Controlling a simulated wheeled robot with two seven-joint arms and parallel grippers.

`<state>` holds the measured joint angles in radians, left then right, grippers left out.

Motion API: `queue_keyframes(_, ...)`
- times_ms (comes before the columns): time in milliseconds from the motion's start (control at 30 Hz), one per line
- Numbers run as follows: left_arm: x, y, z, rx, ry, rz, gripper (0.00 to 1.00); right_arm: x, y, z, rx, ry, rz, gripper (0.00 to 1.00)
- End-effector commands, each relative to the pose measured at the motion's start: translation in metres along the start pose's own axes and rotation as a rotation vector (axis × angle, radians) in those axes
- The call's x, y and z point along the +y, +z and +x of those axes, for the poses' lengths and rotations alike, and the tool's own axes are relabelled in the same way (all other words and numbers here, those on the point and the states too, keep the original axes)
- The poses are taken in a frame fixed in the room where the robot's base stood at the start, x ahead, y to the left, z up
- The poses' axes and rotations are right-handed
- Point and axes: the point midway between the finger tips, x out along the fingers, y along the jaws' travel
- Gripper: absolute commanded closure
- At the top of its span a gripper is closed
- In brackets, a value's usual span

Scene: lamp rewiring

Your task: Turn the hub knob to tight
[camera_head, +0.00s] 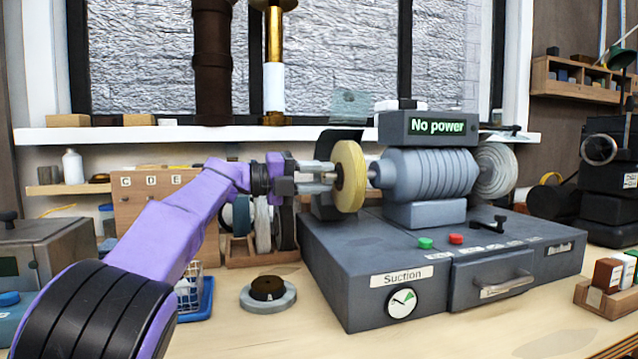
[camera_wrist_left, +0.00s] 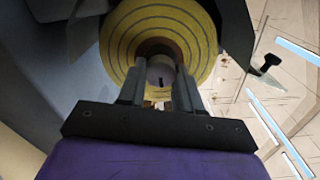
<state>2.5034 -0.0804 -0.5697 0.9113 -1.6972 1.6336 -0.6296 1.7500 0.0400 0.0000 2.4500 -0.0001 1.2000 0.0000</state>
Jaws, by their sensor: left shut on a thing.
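The grey machine (camera_head: 430,235) stands on the bench with a yellow layered wheel (camera_head: 350,177) on the left end of its ribbed motor (camera_head: 430,174). The yellow wheel also shows in the left wrist view (camera_wrist_left: 122,45). At the wheel's centre is a grey round hub knob (camera_wrist_left: 161,72) with a dark mark on its face. My left gripper (camera_head: 327,177) comes in from the left, its fingers shut on the hub knob. In the head view the knob is mostly hidden by the fingers. My right gripper is not in view.
The machine's display (camera_head: 437,127) reads "No power". Green (camera_head: 425,243) and red (camera_head: 456,239) buttons, a suction dial (camera_head: 402,302) and a drawer (camera_head: 493,280) are on its body. A round grey piece (camera_head: 268,296) lies on the bench; bare bench lies in front of the machine.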

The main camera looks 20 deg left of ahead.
Motion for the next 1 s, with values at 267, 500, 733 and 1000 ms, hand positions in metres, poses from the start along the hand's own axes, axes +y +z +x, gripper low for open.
queue_keyframes(267, 0.002, 0.000, 0.000, 0.001, 0.003, 0.013, 0.97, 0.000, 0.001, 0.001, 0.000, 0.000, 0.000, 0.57)
queue_keyframes(500, 0.002, 0.000, 0.000, 0.001, 0.003, 0.012, 0.60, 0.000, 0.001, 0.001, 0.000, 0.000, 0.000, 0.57)
queue_keyframes(733, 0.001, 0.000, 0.000, 0.000, 0.002, 0.012, 0.41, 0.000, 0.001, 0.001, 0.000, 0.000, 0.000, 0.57)
queue_keyframes(1000, 0.002, 0.000, -0.022, -0.003, 0.000, 0.012, 0.41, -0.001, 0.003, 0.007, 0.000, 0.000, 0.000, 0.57)
